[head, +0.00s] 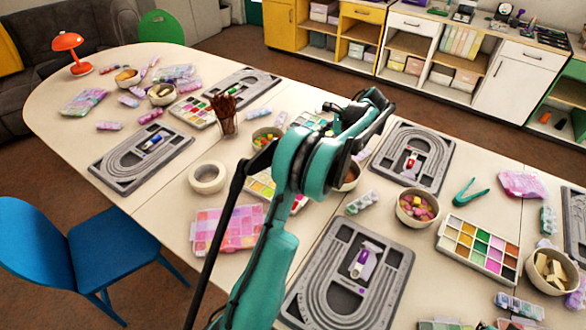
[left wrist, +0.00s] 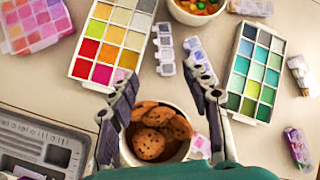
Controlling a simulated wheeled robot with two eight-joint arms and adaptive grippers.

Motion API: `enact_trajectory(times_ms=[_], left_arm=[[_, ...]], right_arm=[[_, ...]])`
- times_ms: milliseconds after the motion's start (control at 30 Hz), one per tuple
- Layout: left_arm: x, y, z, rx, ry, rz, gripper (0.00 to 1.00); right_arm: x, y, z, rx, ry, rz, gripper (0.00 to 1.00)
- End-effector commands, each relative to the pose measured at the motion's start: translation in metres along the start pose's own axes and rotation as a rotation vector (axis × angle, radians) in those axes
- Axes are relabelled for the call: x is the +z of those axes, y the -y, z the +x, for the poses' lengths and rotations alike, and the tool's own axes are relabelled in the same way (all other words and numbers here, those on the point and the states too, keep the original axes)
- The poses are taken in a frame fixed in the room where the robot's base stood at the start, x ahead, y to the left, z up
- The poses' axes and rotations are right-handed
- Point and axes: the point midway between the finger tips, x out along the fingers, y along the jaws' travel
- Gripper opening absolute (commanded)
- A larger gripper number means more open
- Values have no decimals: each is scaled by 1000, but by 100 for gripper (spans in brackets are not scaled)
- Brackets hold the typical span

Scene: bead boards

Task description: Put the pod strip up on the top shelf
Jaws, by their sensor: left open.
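Several pod strips lie on the table, and I cannot tell which one is meant. In the left wrist view, a pale pod strip (left wrist: 164,48) lies just beyond my left gripper (left wrist: 165,85), and a lilac-and-blue one (left wrist: 200,60) lies beside it to the right. My left gripper (head: 372,112) is open and empty, pointing down above the table, with a bowl of cookies (left wrist: 156,132) between and below its fingers. In the head view, the arm hides the table under it. Shelf units (head: 400,45) stand along the back wall. My right gripper is not in view.
Colour palettes (left wrist: 112,45) (left wrist: 252,70) flank the gripper. A blue chair (head: 100,245) stands at the near left.

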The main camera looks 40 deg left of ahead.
Motion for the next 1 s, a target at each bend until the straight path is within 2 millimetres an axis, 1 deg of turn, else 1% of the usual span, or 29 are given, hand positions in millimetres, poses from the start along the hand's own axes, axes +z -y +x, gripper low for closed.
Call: enact_trajectory(times_ms=[33,100,200,233,300,367,500,667,767,900,1000], left_arm=[[-9,7,23,20,36,35,48],[-14,13,48,48,84,87,48],[-21,17,75,82,134,143,48],[-22,17,82,91,145,156,48],[-24,18,92,105,165,178,48],[-25,18,99,115,174,190,48],[-24,16,116,122,182,197,48],[-22,14,132,120,180,198,48],[-23,12,141,120,180,198,48],[-23,8,165,121,180,196,48],[-19,7,176,120,180,196,48]], right_arm=[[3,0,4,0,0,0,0],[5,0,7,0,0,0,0],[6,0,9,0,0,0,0],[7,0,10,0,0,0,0],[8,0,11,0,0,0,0],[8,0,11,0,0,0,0],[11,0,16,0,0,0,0],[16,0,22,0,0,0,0],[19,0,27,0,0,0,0],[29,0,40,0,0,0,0],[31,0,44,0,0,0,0]])
